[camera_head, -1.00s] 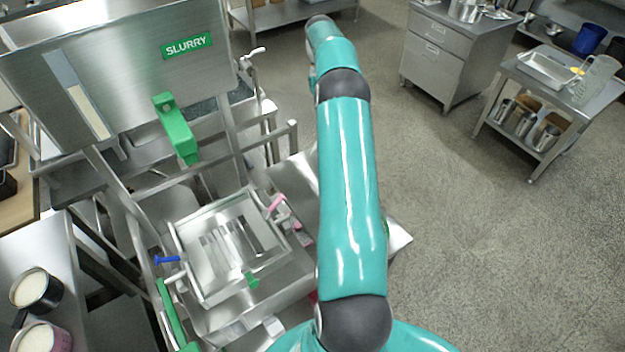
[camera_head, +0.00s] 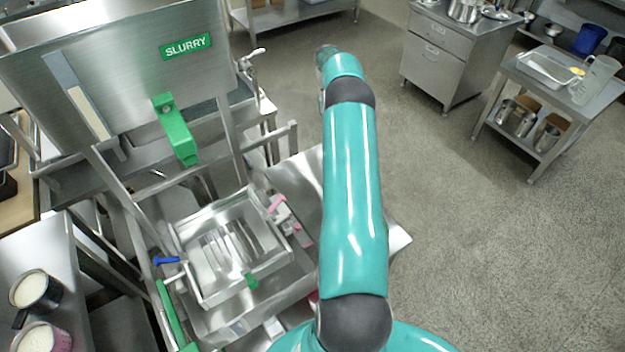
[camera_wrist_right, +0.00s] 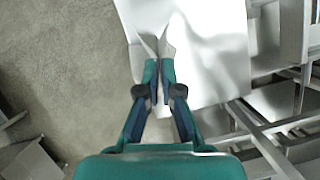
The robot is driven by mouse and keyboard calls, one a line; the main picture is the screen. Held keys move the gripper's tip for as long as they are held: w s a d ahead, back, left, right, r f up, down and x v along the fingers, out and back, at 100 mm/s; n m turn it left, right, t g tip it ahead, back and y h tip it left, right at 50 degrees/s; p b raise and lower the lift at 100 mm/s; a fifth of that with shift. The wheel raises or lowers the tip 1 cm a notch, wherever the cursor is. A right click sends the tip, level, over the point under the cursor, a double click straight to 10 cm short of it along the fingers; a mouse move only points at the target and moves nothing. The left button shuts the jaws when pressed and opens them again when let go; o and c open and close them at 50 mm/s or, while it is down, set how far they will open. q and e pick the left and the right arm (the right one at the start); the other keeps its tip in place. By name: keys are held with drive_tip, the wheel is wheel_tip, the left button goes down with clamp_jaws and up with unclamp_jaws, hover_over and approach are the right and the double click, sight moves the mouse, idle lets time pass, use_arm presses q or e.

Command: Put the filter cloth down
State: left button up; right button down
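My right arm (camera_head: 352,180) reaches across the head view, and its gripper is hidden there. In the right wrist view my right gripper (camera_wrist_right: 157,58) points away from the camera, its fingers close together with a narrow gap. I cannot pick out the filter cloth for certain in either view. My left gripper is not in view.
A steel hopper labelled SLURRY (camera_head: 130,75) has a green handle (camera_head: 176,130). A steel tray frame (camera_head: 232,240) with blue and pink fittings sits below. Pots of white liquid (camera_head: 36,290) stand at left. A side table (camera_head: 550,85) stands at upper right. Open floor lies right of my arm.

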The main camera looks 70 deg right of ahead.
drive_tip(key=w+a+f, duration=0.2)
drive_tip(key=w+f, duration=0.2)
drive_tip(key=w, duration=0.1)
drive_tip(key=w+a+f, duration=0.2)
drive_tip(key=w+f, duration=0.2)
drive_tip(key=w, duration=0.1)
drive_tip(key=w+a+f, duration=0.2)
drive_tip(key=w+f, duration=0.2)
drive_tip(key=w, duration=0.1)
drive_tip(key=shift+r, duration=0.1)
drive_tip(key=c, duration=0.9)
unclamp_jaws()
drive_tip(key=shift+w+a+r, duration=0.2)
drive_tip(key=shift+w+r, duration=0.45)
drive_tip(key=shift+r, duration=1.05)
drive_tip(key=shift+w+a+r, duration=0.25)
drive_tip(key=shift+w+r, duration=0.35)
drive_tip(key=shift+r, duration=1.1)
drive_tip(key=shift+w+a+r, duration=0.2)
drive_tip(key=shift+w+r, duration=0.45)
drive_tip(key=shift+r, duration=1.05)
drive_tip(key=shift+p, duration=0.3)
